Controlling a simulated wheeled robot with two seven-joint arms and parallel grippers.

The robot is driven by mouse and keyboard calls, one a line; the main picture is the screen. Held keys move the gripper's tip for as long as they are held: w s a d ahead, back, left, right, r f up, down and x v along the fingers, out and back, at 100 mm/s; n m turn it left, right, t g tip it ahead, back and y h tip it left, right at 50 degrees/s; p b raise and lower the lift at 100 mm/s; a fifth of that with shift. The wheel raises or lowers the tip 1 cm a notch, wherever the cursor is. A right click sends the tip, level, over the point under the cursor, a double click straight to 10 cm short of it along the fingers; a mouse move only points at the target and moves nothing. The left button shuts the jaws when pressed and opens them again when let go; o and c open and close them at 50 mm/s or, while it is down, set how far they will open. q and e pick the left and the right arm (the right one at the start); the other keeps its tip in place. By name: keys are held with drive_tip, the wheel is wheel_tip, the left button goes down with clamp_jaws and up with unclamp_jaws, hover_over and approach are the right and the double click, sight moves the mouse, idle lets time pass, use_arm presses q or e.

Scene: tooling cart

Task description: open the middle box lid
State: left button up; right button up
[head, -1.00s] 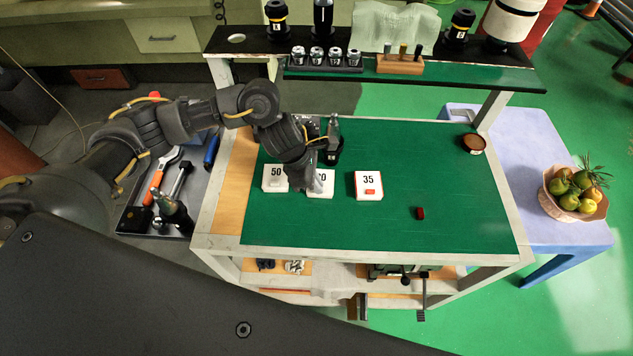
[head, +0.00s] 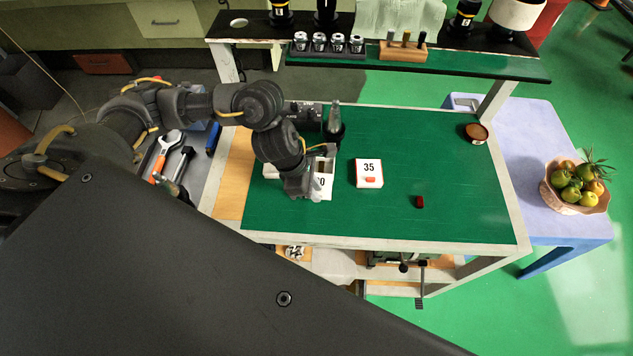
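The middle box (head: 327,185) is white, with a label ending in 0, and sits on the green cart top. My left gripper (head: 308,194) is at its near left side and covers part of it. A darker area shows in the box's far part; I cannot tell how far the lid is raised. The finger gap is too small and blurred to read, and contact is unclear. To the right is the closed-looking box marked 35 (head: 369,172), with a red piece on its front. The left box (head: 271,171) is nearly hidden by my arm. My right gripper is not seen.
A dark holder with a metal tool (head: 334,127) stands just behind the middle box. A small red block (head: 419,202) and a round brown dish (head: 476,133) lie to the right. The cart top (head: 430,160) between them is clear. A shelf (head: 480,68) overhangs the back.

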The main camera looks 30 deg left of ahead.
use_arm(q)
drive_tip(key=shift+o, duration=1)
drive_tip(key=shift+r, duration=0.25)
drive_tip(key=b+v, duration=0.1)
drive_tip(key=v, duration=0.9)
drive_tip(key=shift+a, duration=0.2)
drive_tip(key=shift+d+r, duration=0.1)
